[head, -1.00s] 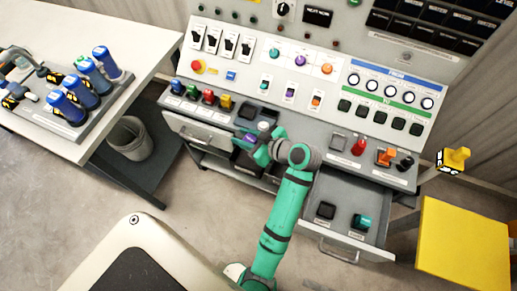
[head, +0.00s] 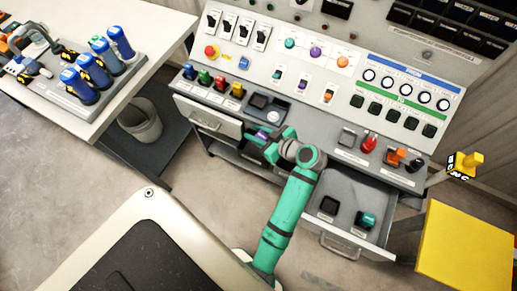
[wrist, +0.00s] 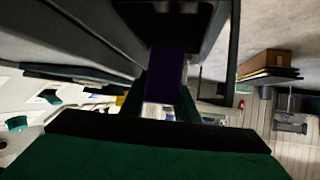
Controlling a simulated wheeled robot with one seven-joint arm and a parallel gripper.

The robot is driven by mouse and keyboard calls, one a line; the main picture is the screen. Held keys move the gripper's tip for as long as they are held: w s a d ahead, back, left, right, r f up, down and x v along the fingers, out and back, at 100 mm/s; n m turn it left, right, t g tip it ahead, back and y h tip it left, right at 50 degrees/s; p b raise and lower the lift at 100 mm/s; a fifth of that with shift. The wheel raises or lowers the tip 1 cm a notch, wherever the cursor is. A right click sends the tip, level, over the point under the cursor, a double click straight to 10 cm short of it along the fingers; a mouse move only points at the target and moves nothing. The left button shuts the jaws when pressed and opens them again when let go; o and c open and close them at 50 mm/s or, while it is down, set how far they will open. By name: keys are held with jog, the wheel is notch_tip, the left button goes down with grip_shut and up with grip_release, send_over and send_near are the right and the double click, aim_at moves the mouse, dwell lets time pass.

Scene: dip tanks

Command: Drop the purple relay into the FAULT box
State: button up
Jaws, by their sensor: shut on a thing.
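My gripper (head: 262,136) is shut on the purple relay (head: 261,134), in front of the console's lower edge. The purple relay also shows as a dark purple block in the wrist view (wrist: 167,75), between my fingers. Its lower end there looks pale. My arm covers part of the console front. I cannot make out a box marked FAULT; the labels are too small to read.
An open drawer (head: 208,121) is left of my gripper. Another open drawer (head: 347,232) at right holds a black block (head: 329,205) and a teal part (head: 366,220). A grey bin (head: 140,122) stands under the left table. A yellow panel (head: 465,245) is at far right.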

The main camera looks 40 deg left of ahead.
jog(key=o, duration=1.2)
jog(key=shift+s+a, duration=0.2)
